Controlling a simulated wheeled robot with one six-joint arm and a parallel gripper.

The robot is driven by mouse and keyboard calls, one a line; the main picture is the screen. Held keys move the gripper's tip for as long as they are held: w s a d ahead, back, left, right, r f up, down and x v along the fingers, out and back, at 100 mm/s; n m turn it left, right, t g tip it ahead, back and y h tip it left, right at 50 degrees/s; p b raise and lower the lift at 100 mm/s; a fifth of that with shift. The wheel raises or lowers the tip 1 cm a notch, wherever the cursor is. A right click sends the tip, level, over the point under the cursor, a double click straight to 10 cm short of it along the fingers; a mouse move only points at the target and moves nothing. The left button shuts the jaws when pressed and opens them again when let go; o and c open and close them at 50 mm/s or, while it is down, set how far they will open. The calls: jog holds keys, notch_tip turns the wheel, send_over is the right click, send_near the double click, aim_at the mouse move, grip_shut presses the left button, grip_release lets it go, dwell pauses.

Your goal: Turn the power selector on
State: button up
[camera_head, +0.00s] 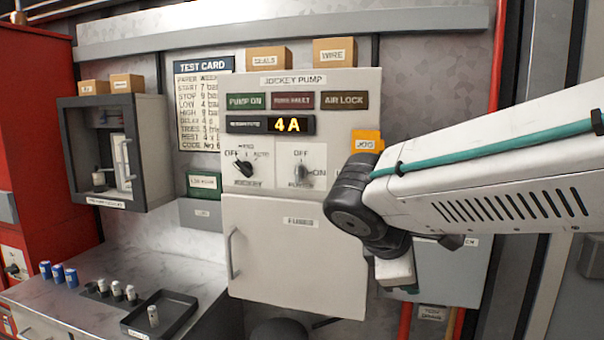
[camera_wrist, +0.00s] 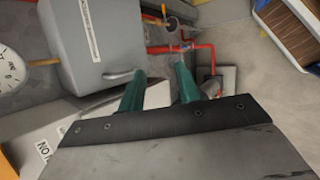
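The power selector (camera_head: 302,172) is a grey knob on a white plate on the jockey pump panel (camera_head: 350,90), with OFF marked above it and ON to its right. Its handle looks roughly upright, but its exact setting is too small to tell. A black jockey selector (camera_head: 244,168) sits to its left. My arm reaches in from the right, its dark wrist joint just right of and below the power selector, apart from it. My gripper (camera_wrist: 160,82) shows two green fingers spread apart with nothing between them.
A display (camera_head: 285,124) reads 4 A. An orange JOG tag (camera_head: 367,141) sits beside my arm. Below is a fuse door (camera_head: 290,255) with a handle. A open grey cabinet (camera_head: 115,150) and a bench with a tray (camera_head: 180,318) stand left. The wrist view shows a grey box (camera_wrist: 95,40) and red pipes (camera_wrist: 190,47).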

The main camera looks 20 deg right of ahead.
jog(key=w+a+r+n+t+h, duration=0.3)
jog(key=w+r+n+t, duration=0.15)
jog(key=w+n, duration=0.45)
jog(key=n+t, duration=0.7)
jog(key=n, duration=0.2)
send_near(297, 173)
jog(key=x, duration=0.9)
jog(key=shift+w+d, duration=0.2)
jog(key=shift+w, duration=0.05)
grip_shut()
